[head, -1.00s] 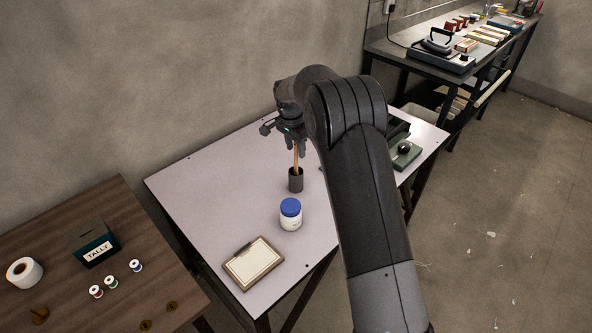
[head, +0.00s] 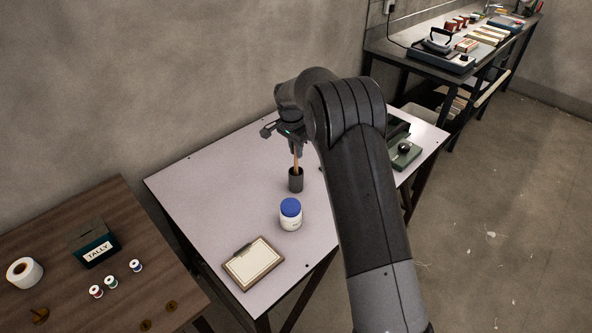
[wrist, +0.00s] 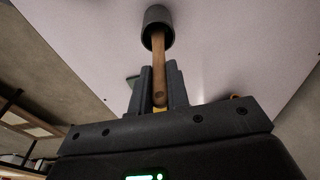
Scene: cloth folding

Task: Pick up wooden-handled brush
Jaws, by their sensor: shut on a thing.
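The brush's wooden handle (head: 296,159) stands upright out of a dark cylindrical cup (head: 296,181) on the pale table; its lower end is hidden inside the cup. My gripper (head: 298,150) is above the cup, shut on the upper part of the handle. In the wrist view the handle (wrist: 159,62) runs from between my gripper's fingers (wrist: 159,92) into the cup (wrist: 158,18).
A white jar with a blue lid (head: 290,214) and a clipboard (head: 253,263) stand nearer on the pale table (head: 220,190). A green device with a black knob (head: 404,150) is at the right. The table's left part is clear.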

